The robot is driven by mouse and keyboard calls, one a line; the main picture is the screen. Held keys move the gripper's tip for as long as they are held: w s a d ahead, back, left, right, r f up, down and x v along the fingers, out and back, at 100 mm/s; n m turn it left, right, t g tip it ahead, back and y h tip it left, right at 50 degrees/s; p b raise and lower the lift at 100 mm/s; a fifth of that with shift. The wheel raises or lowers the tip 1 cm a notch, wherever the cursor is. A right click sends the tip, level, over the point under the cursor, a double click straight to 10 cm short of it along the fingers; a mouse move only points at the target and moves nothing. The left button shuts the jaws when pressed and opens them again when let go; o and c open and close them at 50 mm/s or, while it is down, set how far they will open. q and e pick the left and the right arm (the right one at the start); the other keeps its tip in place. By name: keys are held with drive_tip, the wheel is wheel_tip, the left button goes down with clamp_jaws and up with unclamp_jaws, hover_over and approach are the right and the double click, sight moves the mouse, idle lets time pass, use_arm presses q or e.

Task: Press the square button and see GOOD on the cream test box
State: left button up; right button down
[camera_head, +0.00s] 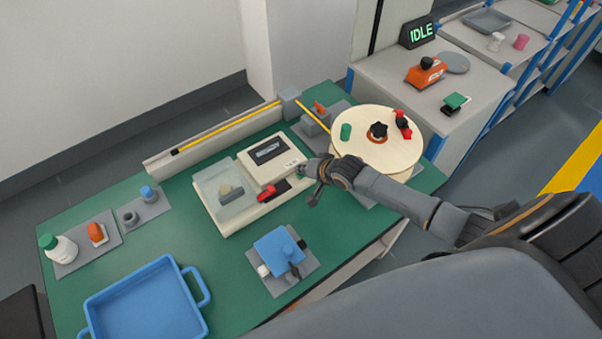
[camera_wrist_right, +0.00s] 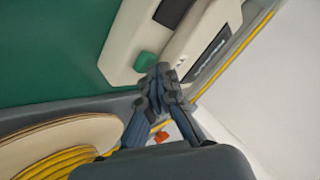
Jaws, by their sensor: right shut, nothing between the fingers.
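The cream test box (camera_head: 262,172) stands on the green bench, with a dark display (camera_head: 268,151) on top; its text is too small to read. In the right wrist view the cream box (camera_wrist_right: 228,22) shows its dark display (camera_wrist_right: 207,55). A green button (camera_wrist_right: 145,62) with a squarish shape sits at its near end. My right gripper (camera_head: 305,172) is shut and empty at the box's right end. In the right wrist view its fingertips (camera_wrist_right: 163,72) are right beside the button; I cannot tell whether they touch it. My left gripper is not in view.
A cable reel (camera_head: 350,150) with a cream flange stands right of the box. A blue tray (camera_head: 145,305) is at the front left. A dark sign (camera_head: 418,33) reading IDLE stands on another table behind.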

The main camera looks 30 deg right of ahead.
sight(303, 176)
drive_tip(key=shift+f, duration=0.3)
idle(0.5)
drive_tip(key=shift+r+p, duration=0.95)
drive_tip(key=shift+p, duration=0.05)
wheel_tip(303, 176, up, 5)
drive_tip(key=p, duration=0.5)
drive_tip(key=shift+s+f, duration=0.1)
idle(0.5)
